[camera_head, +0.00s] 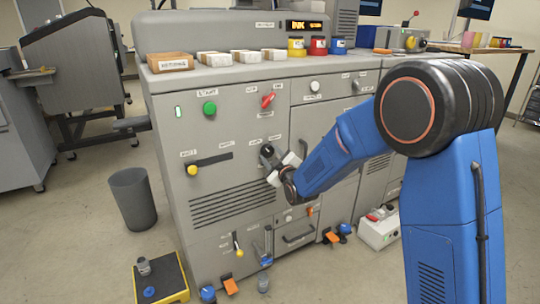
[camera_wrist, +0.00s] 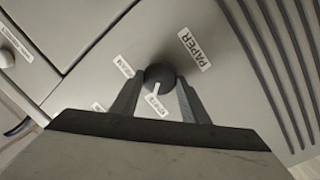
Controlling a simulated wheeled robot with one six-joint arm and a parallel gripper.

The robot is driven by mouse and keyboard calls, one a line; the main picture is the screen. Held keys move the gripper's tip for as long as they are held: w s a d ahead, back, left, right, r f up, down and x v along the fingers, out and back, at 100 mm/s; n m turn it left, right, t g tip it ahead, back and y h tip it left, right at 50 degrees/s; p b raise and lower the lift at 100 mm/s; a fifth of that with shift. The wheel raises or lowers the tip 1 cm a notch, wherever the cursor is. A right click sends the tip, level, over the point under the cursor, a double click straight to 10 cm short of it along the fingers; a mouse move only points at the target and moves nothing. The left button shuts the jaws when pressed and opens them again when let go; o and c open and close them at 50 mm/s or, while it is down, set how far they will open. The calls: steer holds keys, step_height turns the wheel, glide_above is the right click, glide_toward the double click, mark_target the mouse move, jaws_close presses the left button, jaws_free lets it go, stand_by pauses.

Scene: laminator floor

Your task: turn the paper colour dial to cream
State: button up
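The paper dial (camera_wrist: 162,75) is a dark round knob with a white pointer on the grey machine front, beside a PAPER label (camera_wrist: 195,51). In the wrist view its pointer is toward a small label (camera_wrist: 157,104), too blurred to read surely. Two more small labels, one (camera_wrist: 124,66) upper left and one (camera_wrist: 98,107) lower left, are unreadable. My gripper (camera_wrist: 160,80) has one finger on each side of the dial, and the tips appear to touch its sides. In the head view my gripper (camera_head: 274,163) is at the machine front, partly covering the dial.
The machine front also carries a green START button (camera_head: 209,108), a red switch (camera_head: 268,100), a yellow-knobbed slider (camera_head: 193,170) and lower levers. Vent slots (camera_wrist: 265,70) lie right of the dial. A bin (camera_head: 133,198) and a yellow-edged platform (camera_head: 181,290) stand on the floor.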

steer(key=shift+m, duration=0.5)
steer(key=m, duration=0.2)
steer(key=shift+r+m, duration=0.1)
steer(key=shift+m, duration=0.3)
steer(key=m, duration=0.3)
steer(key=shift+w+d+g, duration=0.1)
steer(key=shift+g, duration=0.3)
steer(key=m+g, duration=0.1)
steer(key=m, duration=0.5)
steer(key=shift+d+r, duration=0.1)
steer(key=shift+y, duration=0.3)
steer(key=o, duration=1.1)
steer(key=shift+c, duration=0.2)
